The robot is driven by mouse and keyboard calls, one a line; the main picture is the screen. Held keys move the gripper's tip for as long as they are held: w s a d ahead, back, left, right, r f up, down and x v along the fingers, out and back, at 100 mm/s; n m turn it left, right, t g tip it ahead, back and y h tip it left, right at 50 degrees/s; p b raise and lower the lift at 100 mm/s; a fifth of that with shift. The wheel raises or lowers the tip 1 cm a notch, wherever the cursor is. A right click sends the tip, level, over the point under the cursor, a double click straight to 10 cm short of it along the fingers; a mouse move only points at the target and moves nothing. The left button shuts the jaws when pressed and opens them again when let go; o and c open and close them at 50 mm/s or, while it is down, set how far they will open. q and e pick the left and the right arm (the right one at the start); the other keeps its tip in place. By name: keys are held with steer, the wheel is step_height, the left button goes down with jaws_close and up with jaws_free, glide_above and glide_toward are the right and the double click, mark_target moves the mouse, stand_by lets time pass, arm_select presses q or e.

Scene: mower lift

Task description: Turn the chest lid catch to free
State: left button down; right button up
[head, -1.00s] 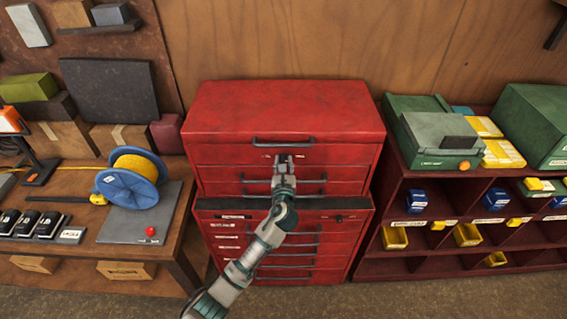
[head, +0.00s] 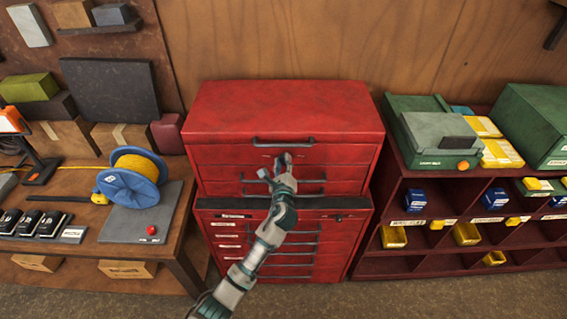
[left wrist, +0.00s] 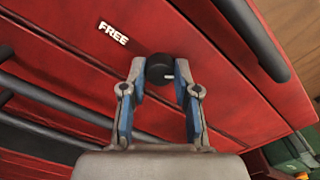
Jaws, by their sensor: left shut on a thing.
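The red tool chest (head: 285,105) stands in the middle of the head view with its lid down. Its catch is a round black knob (left wrist: 159,65) with a short white mark, seen in the left wrist view on the red front. My left gripper (head: 276,164) is at the chest's upper front, and in the left wrist view its two fingers (left wrist: 160,78) are shut on the knob, one on each side. A white FREE label (left wrist: 113,33) is up and left of the knob there. In the head view the knob is hidden by the gripper. My right gripper is not in view.
A dark lid handle (head: 284,141) is just above the gripper, and drawer handles (head: 300,181) lie close below. A workbench (head: 175,235) with a blue cable reel (head: 130,187) is at left. A maroon shelf (head: 385,262) with bins is at right.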

arm_select(q)
steer(key=n+b, duration=0.1)
steer(key=n, duration=0.4)
steer(key=shift+n, duration=0.4)
steer(key=n, duration=0.2)
steer(key=n+b, duration=0.1)
steer(key=n, duration=0.1)
steer(key=shift+a+f+n, duration=0.1)
steer(key=shift+f+n, duration=0.1)
steer(key=shift+n, duration=0.2)
steer(key=shift+b, duration=0.3)
steer(key=c, duration=0.8)
jaws_free()
steer(key=shift+w, duration=0.1)
steer(key=shift+c, duration=0.2)
steer(key=s, duration=1.2)
steer(key=shift+w+f, duration=0.1)
steer(key=shift+f, duration=0.1)
